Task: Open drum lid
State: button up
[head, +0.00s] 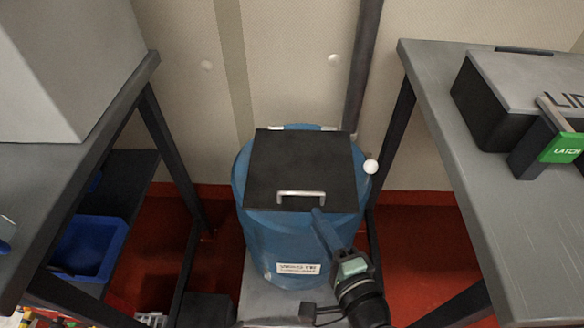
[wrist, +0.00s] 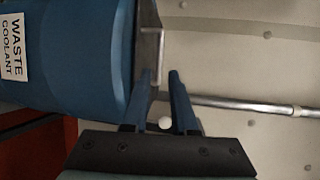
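A blue drum (head: 268,240) stands between two benches, its white label reading "WASTE COOLANT" in the wrist view (wrist: 15,48). Its flat, dark square lid (head: 300,160) lies shut on top, with a silver bar handle (head: 301,193) near the front edge. My gripper (head: 318,213) is just in front of the handle, at the lid's front edge. In the wrist view, the two blue fingers (wrist: 160,73) are apart, and the handle (wrist: 160,55) shows at and beyond their tips, lined up with the gap. I cannot tell whether they touch it.
A white ball knob (head: 371,166) sticks out right of the drum. A grey bench (head: 480,180) at right carries a dark case with a green latch block (head: 562,147). Another bench (head: 60,165) at left holds a large grey box. A blue bin (head: 90,247) sits below. A vertical pipe (head: 362,70) stands behind.

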aim_at(300, 192)
jog(key=b+x, duration=0.2)
jog(key=x, duration=1)
jog(key=shift+w+a+f, duration=0.1)
jog(key=shift+w+f, duration=0.05)
jog(key=shift+w, duration=0.05)
grip_shut()
dwell(0.9)
